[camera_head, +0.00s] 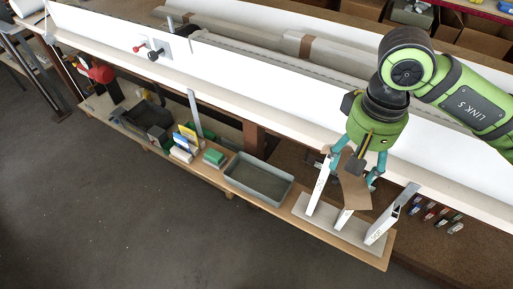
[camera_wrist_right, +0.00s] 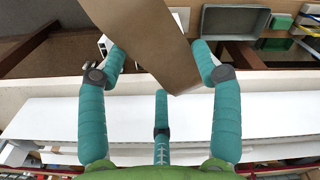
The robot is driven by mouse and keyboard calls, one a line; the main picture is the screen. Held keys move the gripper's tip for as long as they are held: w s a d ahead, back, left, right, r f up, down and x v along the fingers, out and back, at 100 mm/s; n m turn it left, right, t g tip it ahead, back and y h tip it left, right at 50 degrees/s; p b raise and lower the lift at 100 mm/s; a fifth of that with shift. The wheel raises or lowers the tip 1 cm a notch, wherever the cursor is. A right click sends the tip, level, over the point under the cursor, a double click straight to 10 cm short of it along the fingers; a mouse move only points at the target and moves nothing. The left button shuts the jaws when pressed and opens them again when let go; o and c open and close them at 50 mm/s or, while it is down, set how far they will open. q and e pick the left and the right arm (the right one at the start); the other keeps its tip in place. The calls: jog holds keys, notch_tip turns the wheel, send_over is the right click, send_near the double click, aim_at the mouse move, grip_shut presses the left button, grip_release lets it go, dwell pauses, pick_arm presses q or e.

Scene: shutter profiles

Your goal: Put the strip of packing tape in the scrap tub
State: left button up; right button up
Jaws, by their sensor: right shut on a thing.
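The brown strip of packing tape (camera_head: 355,192) is held by my right gripper (camera_head: 354,168), whose teal fingers are shut on it. It hangs in front of the white-faced bench, over the low shelf's right end. In the right wrist view the strip (camera_wrist_right: 150,40) runs from the top edge down between the fingers (camera_wrist_right: 160,62). A grey rectangular tub (camera_head: 236,183), which looks like the scrap tub, stands open on the low shelf, left of the gripper. It looks empty. The tub also shows at the upper right of the right wrist view (camera_wrist_right: 235,35). My left gripper is out of view.
A white rack with upright plates (camera_head: 318,192) stands just below and beside the strip. Green and white boxes (camera_head: 214,157) and a black bin (camera_head: 152,114) sit left of the tub. The long white bench (camera_head: 240,100) runs behind. Grey floor in front is clear.

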aim_at(353, 184)
jog(key=s+f, duration=0.1)
jog(key=f, duration=0.1)
jog(key=s+f, duration=0.1)
jog(key=s, duration=0.1)
jog(key=shift+f, duration=0.35)
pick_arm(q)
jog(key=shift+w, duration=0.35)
pick_arm(e)
notch_tip(353, 184, down, 17)
jog(key=s, duration=0.1)
jog(key=shift+s+f, duration=0.15)
jog(key=shift+s, duration=0.1)
